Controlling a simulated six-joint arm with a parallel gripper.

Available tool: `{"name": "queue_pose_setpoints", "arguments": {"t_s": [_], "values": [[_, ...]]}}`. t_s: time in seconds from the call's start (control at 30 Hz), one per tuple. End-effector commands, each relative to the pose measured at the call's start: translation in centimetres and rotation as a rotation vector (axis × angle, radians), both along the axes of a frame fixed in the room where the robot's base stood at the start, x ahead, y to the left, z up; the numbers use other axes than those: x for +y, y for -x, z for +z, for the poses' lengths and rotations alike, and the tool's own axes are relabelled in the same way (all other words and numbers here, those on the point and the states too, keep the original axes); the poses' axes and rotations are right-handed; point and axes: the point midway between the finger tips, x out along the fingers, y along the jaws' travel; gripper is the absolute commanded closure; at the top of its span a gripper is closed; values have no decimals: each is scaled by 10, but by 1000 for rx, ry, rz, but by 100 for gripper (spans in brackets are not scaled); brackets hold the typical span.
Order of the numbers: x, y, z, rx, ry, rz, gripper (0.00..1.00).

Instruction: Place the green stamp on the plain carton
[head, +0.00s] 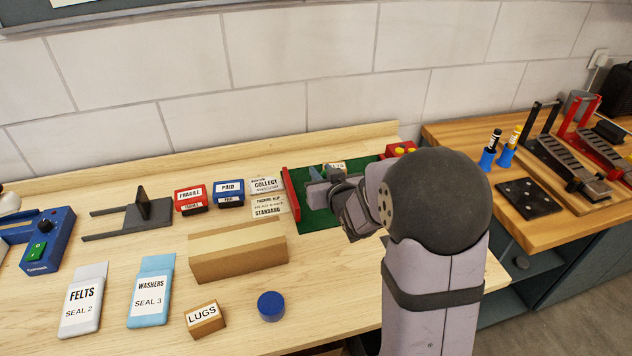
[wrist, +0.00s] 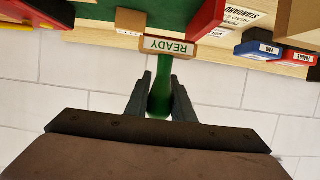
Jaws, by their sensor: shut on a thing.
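My gripper (head: 322,190) is over the green mat at the back of the bench, shut on the green stamp. In the wrist view the stamp's green handle (wrist: 160,104) is between the two fingers. A block labelled READY (wrist: 170,47) shows just beyond the handle and looks like the stamp's base; I cannot tell whether it touches the mat. The plain carton (head: 238,254) is a long brown box lying on the bench, left of and nearer than my gripper. Its visible faces are bare and its top is clear.
A red bar (head: 291,196) edges the green mat (head: 322,222). Red FRAGILE (head: 190,197) and blue PAID (head: 229,192) boxes and white cards (head: 267,187) stand behind the carton. A LUGS box (head: 206,319) and blue round lid (head: 271,306) are in front.

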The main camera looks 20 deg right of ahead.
Motion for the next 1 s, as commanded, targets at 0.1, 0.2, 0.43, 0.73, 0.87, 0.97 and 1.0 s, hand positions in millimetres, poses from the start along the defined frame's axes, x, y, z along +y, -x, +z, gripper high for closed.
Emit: {"name": "queue_pose_setpoints", "arguments": {"t_s": [0.1,0.2,0.43,0.73,0.87,0.97,1.0], "values": [[1,0,1,0,0,1,100],[6,-1,2,-1,-1,10,100],[53,-3,20,-3,-1,96,100],[170,11,71,-4,-2,312,100],[214,26,89,-3,-2,394,100],[236,36,97,-1,-4,436,100],[243,39,100,-2,-4,449,100]]}}
